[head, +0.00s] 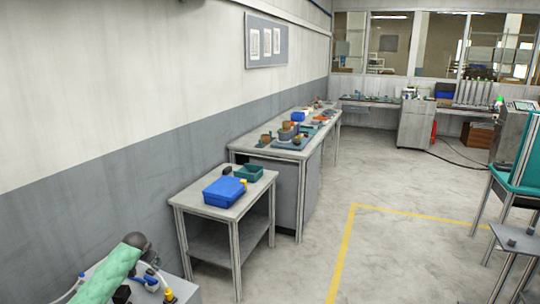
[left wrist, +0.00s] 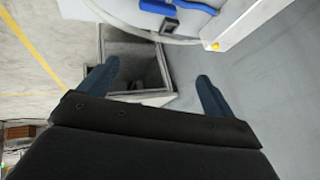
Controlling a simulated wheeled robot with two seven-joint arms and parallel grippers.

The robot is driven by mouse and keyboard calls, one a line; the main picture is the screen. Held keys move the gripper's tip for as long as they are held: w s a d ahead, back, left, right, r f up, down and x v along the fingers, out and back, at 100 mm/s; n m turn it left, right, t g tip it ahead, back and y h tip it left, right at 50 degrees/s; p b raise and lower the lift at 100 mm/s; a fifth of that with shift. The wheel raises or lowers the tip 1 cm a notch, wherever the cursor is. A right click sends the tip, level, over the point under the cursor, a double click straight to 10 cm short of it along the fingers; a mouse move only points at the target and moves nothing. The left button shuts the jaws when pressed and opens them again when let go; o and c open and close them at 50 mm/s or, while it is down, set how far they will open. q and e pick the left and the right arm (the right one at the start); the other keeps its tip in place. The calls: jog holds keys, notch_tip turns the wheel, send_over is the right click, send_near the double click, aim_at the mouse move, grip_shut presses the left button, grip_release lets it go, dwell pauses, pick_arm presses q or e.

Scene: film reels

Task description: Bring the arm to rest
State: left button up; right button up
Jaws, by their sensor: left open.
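My left gripper (left wrist: 158,70) shows in the left wrist view with its two dark blue fingers spread apart. Nothing is between the fingers. I cannot make out my left gripper in the head view. My right gripper is in neither view.
A small grey table (head: 190,202) holds a blue box (head: 223,191) and a green tray (head: 249,172). A long workbench (head: 250,147) stands behind along the wall. Floor (head: 395,240) is clear at centre right.

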pick_arm(q)
jog(key=s+d+f+h, duration=0.1)
jog(key=s+d+f, duration=0.9)
jog(key=s+f, duration=0.15)
jog(key=s+d+f, duration=0.9)
jog(key=s+f, duration=0.1)
jog(key=f, duration=0.3)
jog(key=s+d+f+g, duration=0.1)
jog(key=s+d+f, duration=0.3)
jog(key=s, duration=1.1)
jog(key=s+d+f+g+h, duration=0.1)
jog(key=s+d+f, duration=0.3)
jog(key=s+f, duration=0.7)
jog(key=s+d+f+n+g, duration=0.1)
jog(key=s+d+f+g, duration=0.2)
jog(key=s, duration=1.6)
jog(key=shift+s+d+f+h, duration=0.2)
jog(key=shift+d+f+h, duration=0.2)
jog(key=shift+f, duration=1.95)
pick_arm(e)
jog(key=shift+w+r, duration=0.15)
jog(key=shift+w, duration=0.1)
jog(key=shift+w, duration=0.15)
